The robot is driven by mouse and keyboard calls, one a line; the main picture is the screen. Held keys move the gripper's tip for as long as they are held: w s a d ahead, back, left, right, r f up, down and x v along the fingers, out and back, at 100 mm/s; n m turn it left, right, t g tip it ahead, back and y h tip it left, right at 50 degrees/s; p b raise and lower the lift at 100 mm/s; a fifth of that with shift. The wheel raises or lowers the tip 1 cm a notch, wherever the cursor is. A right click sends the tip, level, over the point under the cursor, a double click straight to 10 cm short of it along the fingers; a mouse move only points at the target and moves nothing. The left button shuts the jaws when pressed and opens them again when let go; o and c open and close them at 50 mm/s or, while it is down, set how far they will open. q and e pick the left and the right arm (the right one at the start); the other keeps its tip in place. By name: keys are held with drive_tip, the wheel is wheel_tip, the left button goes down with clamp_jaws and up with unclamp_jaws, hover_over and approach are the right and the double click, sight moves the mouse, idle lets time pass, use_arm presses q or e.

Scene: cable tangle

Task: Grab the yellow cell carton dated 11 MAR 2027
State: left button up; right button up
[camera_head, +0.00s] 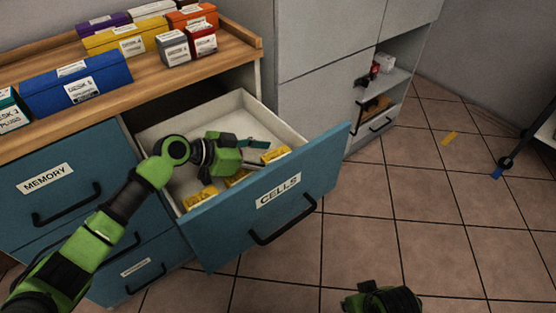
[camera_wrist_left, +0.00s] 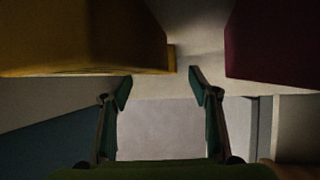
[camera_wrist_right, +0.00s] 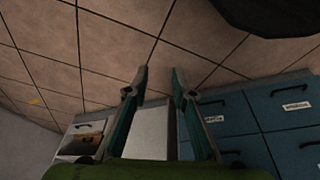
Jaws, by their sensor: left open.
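Several yellow cartons lie in the open drawer labelled CELLS (camera_head: 235,208): one near its left end (camera_head: 201,199), one in the middle (camera_head: 238,178), one nearer the right (camera_head: 275,155). No date on them is readable. My left gripper (camera_head: 258,146) is inside the drawer, above the cartons, open and empty. In the left wrist view, a yellow carton (camera_wrist_left: 85,40) is at the upper left and a dark red block (camera_wrist_left: 275,40) at the upper right, with the open fingers (camera_wrist_left: 158,78) between and below them. My right gripper (camera_wrist_right: 160,75) is open and empty, away from the drawer.
The wooden cabinet top (camera_head: 225,45) carries several boxes, including a blue one (camera_head: 78,84) and a dark red one (camera_head: 202,40). The drawer walls surround my left gripper. A grey cabinet (camera_head: 318,95) stands behind. The tiled floor (camera_head: 400,200) is largely clear.

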sight(276, 155)
use_arm(q)
drive_tip(key=x, duration=0.3)
drive_tip(key=shift+w+f, duration=0.2)
use_arm(e)
drive_tip(key=shift+v, duration=0.85)
use_arm(q)
drive_tip(key=shift+c, duration=0.3)
use_arm(e)
drive_tip(key=shift+w, duration=0.15)
use_arm(q)
drive_tip(key=c, duration=1.3)
drive_tip(key=shift+r, duration=0.15)
use_arm(e)
drive_tip(key=shift+r, duration=0.1)
